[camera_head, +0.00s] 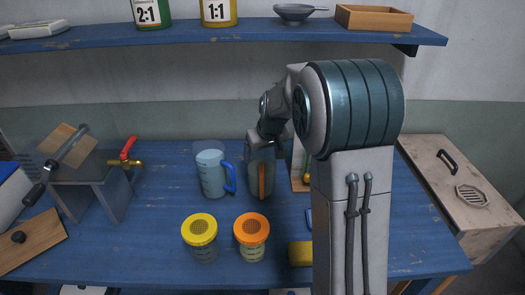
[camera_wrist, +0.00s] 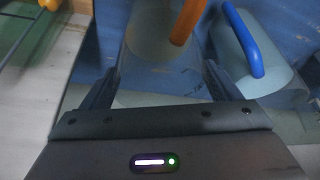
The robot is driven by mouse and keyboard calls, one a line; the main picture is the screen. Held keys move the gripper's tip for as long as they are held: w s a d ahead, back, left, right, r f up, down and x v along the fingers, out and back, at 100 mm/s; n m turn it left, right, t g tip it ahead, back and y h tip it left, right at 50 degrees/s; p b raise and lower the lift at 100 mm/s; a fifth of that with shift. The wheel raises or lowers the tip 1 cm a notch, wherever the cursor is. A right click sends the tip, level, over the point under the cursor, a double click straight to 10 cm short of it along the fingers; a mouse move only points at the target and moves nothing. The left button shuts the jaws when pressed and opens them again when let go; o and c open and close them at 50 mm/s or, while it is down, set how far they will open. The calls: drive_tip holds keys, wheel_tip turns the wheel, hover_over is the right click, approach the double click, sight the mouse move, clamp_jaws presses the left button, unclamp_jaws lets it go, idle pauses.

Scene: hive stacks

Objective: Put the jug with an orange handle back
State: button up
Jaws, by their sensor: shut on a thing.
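The jug with an orange handle (camera_head: 254,178) is a clear grey vessel over the blue table, in the middle of the head view. Its orange handle faces the camera. My gripper (camera_head: 266,148) reaches down from behind my arm and is shut on the jug's upper part. In the wrist view the jug (camera_wrist: 150,65) sits between the two dark fingers of my gripper (camera_wrist: 160,85), with its handle at the top. Whether its base touches the table I cannot tell. A similar jug with a blue handle (camera_head: 210,176) stands just left of it; it also shows in the wrist view (camera_wrist: 270,75).
Two jars, one with a yellow lid (camera_head: 199,229) and one with an orange lid (camera_head: 251,229), stand in front. A stand with a red-handled tap (camera_head: 128,155) is at left. A blue shelf (camera_head: 230,32) spans the back wall. A wooden chest (camera_head: 455,195) is at right. My arm hides the table's right part.

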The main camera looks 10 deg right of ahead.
drive_tip(key=shift+r, duration=0.1)
drive_tip(key=o, duration=1.9)
drive_tip(key=shift+f, duration=0.2)
drive_tip(key=shift+o, duration=0.2)
drive_tip(key=a+v, duration=0.1)
drive_tip(key=v, duration=1.1)
drive_tip(key=s+f+m, duration=0.1)
drive_tip(key=s+f, duration=0.2)
drive_tip(key=s, duration=1)
drive_tip(key=s+f+m+g, duration=0.1)
drive_tip(key=s+f, duration=0.2)
drive_tip(key=s, duration=1.1)
drive_tip(key=shift+a+f+g+h, duration=0.2)
drive_tip(key=shift+f+g+h, duration=0.1)
drive_tip(key=shift+h, duration=0.1)
